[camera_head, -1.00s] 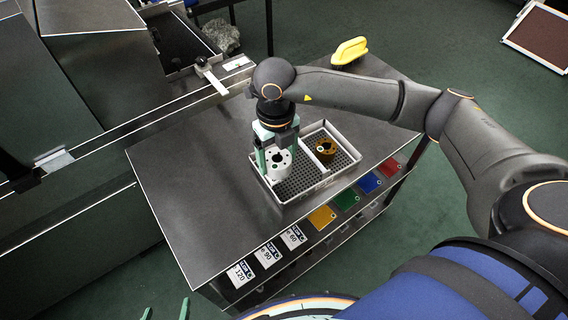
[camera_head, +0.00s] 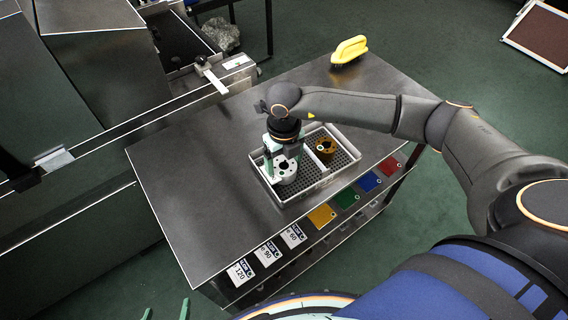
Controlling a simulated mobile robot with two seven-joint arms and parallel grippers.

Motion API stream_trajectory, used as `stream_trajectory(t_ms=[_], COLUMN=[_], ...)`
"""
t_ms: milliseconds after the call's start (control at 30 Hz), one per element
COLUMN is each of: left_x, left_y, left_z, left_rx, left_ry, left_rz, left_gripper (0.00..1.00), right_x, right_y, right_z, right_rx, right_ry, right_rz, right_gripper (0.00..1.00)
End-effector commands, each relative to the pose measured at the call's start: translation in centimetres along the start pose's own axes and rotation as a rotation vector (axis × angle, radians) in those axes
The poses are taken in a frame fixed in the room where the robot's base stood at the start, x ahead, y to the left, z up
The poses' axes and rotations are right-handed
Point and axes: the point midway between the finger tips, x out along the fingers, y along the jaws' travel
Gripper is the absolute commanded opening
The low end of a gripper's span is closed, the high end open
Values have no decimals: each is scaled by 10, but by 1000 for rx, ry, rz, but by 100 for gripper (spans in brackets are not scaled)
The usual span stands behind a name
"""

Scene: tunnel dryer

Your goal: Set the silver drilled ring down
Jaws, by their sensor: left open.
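The silver drilled ring (camera_head: 287,175) is a short bright cylinder with a dark central hole, in the left compartment of the white-rimmed mesh tray (camera_head: 304,192). My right gripper (camera_head: 284,164), with green fingers, comes down over the ring from above and is shut on it. The ring looks upright and low in the tray; I cannot tell whether its base touches the mesh. A brass-coloured ring (camera_head: 325,149) stands in the tray's right compartment, beyond a divider. My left gripper (camera_head: 166,311) shows only its green fingertips at the bottom edge, apart and empty.
The tray sits on a dark metal table (camera_head: 190,190), whose left part is clear. A yellow-handled brush (camera_head: 349,50) lies at the far edge. Coloured tags and numbered labels line the front edge. The dryer's metal rail (camera_head: 130,127) runs along the left.

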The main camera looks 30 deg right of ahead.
Motion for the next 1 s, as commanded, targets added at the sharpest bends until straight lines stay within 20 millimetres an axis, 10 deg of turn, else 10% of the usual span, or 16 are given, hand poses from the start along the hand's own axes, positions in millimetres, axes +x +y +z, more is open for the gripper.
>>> stream_trajectory(t_ms=[500,1000], left_x=[-2,-1], left_y=[1,1], left_z=[-3,-2], left_rx=[0,0], left_ry=[1,2], left_rz=[1,1], left_gripper=[100,100], right_x=[-8,-104], right_y=[0,0], right_z=[1,1], right_rx=[0,0], right_ry=[-2,-4], right_rz=[1,0], right_gripper=[100,100])
